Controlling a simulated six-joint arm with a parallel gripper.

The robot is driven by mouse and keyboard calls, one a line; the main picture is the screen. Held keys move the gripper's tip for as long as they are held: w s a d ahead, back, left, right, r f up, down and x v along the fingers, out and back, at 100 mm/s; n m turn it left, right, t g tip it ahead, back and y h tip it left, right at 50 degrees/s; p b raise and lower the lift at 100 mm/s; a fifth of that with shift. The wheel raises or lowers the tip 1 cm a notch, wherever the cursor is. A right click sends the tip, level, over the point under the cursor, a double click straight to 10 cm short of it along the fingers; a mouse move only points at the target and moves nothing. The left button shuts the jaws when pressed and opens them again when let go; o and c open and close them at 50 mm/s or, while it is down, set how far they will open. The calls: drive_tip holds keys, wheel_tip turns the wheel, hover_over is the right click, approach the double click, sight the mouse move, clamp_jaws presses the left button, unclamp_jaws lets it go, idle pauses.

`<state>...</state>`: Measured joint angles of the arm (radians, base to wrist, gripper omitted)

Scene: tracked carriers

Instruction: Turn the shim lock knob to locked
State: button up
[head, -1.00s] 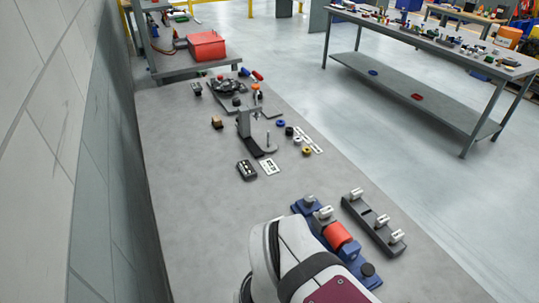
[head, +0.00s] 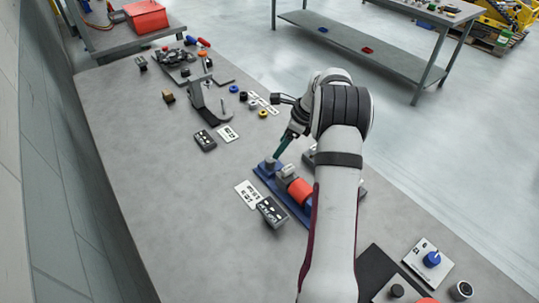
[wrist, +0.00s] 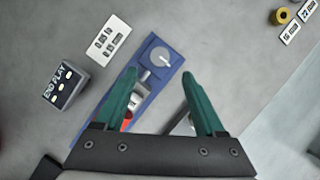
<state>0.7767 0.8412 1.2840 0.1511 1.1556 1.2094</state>
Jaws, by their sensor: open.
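A blue fixture (head: 261,172) lies on the grey bench, with an orange-red cylinder (head: 300,191) along its middle. A round grey knob (head: 270,163) sits at the fixture's far end; it also shows in the wrist view (wrist: 160,57) with a light pointer mark. No label reading shim lock is legible, so I cannot confirm its name or setting. My gripper (head: 283,148) has green fingers and is above this end of the fixture. In the wrist view my gripper (wrist: 159,76) is open and empty, with the knob between and just beyond the fingertips, apparently apart from them.
A black END PLAY box (wrist: 66,85) and a white marked card (wrist: 103,42) lie left of the fixture. A dark block (head: 311,157) is partly hidden behind my arm. A blue knob on a plate (head: 431,259) stands at the near right.

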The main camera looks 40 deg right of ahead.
sight(272, 159)
drive_tip(key=x, duration=0.8)
drive_tip(key=shift+a, duration=0.1)
drive_tip(key=shift+r, duration=0.1)
clamp_jaws()
